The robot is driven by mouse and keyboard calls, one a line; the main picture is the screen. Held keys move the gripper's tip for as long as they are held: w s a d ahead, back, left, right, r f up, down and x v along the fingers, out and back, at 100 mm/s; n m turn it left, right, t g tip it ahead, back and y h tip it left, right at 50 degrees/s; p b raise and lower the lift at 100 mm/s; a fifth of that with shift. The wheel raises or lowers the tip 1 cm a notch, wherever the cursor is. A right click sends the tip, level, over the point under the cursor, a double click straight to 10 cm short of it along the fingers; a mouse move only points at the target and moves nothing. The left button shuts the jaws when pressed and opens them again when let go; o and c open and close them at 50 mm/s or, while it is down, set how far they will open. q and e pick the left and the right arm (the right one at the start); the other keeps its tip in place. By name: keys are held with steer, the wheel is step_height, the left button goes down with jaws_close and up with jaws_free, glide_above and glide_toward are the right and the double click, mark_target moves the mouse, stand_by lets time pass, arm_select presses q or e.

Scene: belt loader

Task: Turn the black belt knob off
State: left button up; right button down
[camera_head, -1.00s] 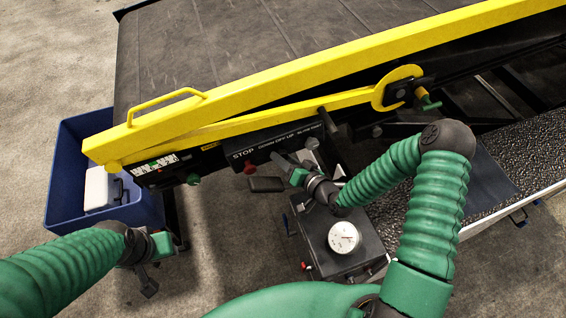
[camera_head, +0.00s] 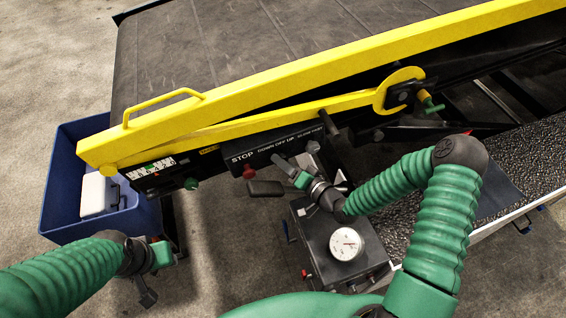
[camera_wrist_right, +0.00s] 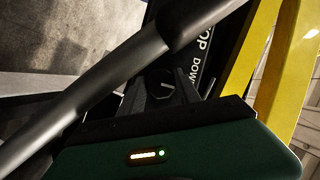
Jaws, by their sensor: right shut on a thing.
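A red button (camera_head: 249,171) sits just left of the fingers. My left gripper (camera_head: 147,285) hangs at lower left, away from the panel; its jaw opening is unclear.
A yellow rail (camera_head: 300,81) with a handle runs above the panel, along the wide dark belt (camera_head: 220,45). A grey box with a round gauge (camera_head: 346,243) stands below my right gripper. A blue bin (camera_head: 70,150) holding a white container (camera_head: 96,192) is at left.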

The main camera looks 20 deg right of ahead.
steer(key=c, duration=1.1)
jaws_free()
steer(key=shift+d, duration=0.1)
steer(key=shift+o, duration=1.1)
steer(key=shift+s+d, duration=0.1)
steer(key=shift+s+d, duration=0.1)
steer(key=v, duration=1.6)
steer(key=shift+s+d+b, duration=0.25)
steer(key=shift+b, duration=0.05)
